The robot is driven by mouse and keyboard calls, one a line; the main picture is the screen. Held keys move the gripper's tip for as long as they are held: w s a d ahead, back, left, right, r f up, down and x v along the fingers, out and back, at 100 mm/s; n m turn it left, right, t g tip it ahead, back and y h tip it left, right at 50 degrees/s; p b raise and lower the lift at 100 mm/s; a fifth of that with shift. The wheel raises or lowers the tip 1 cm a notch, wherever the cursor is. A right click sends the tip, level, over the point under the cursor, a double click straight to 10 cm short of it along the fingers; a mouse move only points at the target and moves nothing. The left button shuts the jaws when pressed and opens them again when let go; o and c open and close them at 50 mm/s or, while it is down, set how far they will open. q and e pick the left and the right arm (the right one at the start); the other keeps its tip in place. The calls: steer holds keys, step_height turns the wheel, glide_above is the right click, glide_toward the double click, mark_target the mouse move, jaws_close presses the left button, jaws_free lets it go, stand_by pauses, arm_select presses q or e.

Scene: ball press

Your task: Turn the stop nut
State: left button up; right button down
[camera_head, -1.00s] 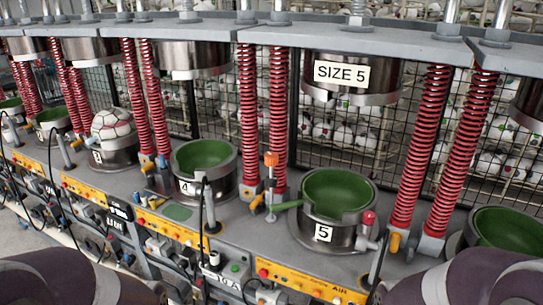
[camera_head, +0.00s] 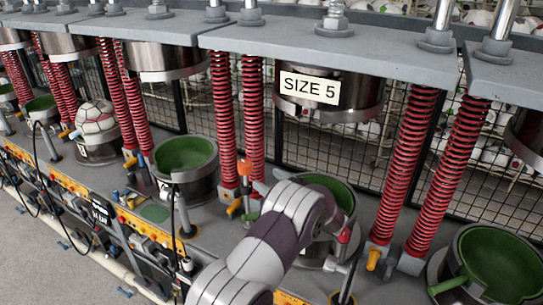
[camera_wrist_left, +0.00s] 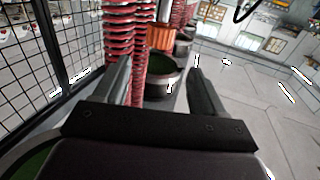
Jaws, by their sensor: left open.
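An orange ribbed nut (camera_head: 245,168) sits atop a thin post just left of the station 5 press cup (camera_head: 338,190). I take it to be the stop nut. My left gripper (camera_head: 266,185) is just right of it, reaching over the cup and hiding much of it. In the left wrist view, the orange nut (camera_wrist_left: 162,38) shows beyond and between the two open fingertips (camera_wrist_left: 159,68), apart from them. Nothing is between the fingers. My right gripper is not in view.
Red springs (camera_head: 252,120) stand close behind the nut, and more red springs (camera_head: 410,160) rise to the right. The upper die marked SIZE 5 (camera_head: 325,95) hangs above the cup. A neighbouring green cup (camera_head: 185,155) is on the left. Wire mesh (camera_head: 195,105) stands behind.

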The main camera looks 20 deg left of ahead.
mark_target(249, 167)
arm_select(q)
steer(key=p+x, duration=0.1)
steer(key=x, duration=0.2)
steer(key=p+x, duration=0.2)
steer(key=x, duration=0.2)
steer(key=p+x, duration=0.1)
steer(key=x, duration=0.2)
steer(key=shift+w+a+p, duration=0.3)
steer(key=shift+w+p, duration=0.05)
steer(key=shift+w, duration=0.05)
steer(key=shift+s+a, duration=0.2)
steer(key=shift+a, duration=0.3)
steer(key=shift+d, duration=0.1)
steer(key=shift+c, duration=0.3)
steer(key=shift+w+d, duration=0.1)
steer(key=shift+w, duration=0.05)
steer(key=c, duration=0.9)
